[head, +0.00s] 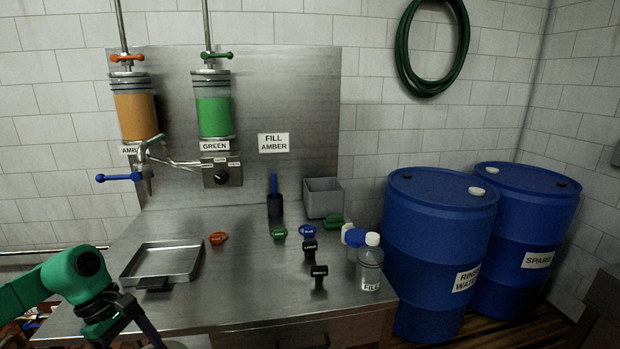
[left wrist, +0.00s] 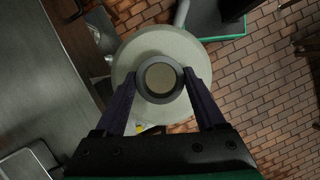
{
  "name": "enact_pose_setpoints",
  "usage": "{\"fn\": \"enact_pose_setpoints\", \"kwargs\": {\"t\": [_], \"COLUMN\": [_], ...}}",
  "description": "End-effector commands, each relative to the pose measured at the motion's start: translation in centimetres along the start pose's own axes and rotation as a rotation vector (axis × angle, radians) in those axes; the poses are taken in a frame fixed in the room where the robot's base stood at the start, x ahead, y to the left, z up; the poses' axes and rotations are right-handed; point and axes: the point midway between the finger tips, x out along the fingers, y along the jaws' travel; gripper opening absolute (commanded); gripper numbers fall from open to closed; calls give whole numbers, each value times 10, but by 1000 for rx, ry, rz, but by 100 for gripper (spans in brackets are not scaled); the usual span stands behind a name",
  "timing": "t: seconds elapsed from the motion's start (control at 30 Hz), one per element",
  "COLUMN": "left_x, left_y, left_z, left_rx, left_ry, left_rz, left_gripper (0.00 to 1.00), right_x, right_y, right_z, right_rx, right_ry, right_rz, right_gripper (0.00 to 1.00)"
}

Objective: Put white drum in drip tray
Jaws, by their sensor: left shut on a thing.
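The white drum (left wrist: 185,48) is seen from above in the left wrist view, with a dark-rimmed round cap (left wrist: 160,78) at its centre. My left gripper (left wrist: 160,90) has its two fingers on either side of this cap, shut on the drum. The drum is seen against the brick floor, beside the steel bench edge; its height is hard to tell. In the head view my left gripper (head: 150,332) is at the bottom left, in front of the bench, its fingertips not clearly shown. The drip tray (head: 130,272) is an empty, shallow metal tray on the bench's left. My right gripper is not in view.
The steel bench (head: 225,285) has clear room right of the tray. An orange-red handle (head: 218,238), several tagged small parts, a grey bin (head: 322,197) and a clear bottle (head: 370,265) stand farther right. Blue drums (head: 435,220) are beyond the bench's right end.

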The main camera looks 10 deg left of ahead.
Motion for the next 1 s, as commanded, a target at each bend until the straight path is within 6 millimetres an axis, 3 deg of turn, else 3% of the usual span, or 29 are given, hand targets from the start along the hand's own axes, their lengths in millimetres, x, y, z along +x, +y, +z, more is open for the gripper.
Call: {"fn": "enact_pose_setpoints", "kwargs": {"t": [0.5, 0.8, 1.0], "left_x": [109, 146, 157], "left_y": [5, 3, 2], "left_z": [87, 131, 144], "left_rx": [719, 1178, 1373], "left_ry": [0, 3, 1], "left_rz": [-292, -486, -569], "left_gripper": [0, 0, 0], "right_x": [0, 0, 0], "right_y": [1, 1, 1], "right_z": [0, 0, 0], "right_rx": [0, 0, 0], "right_ry": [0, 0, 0], "right_rz": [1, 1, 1], "right_gripper": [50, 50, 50]}}
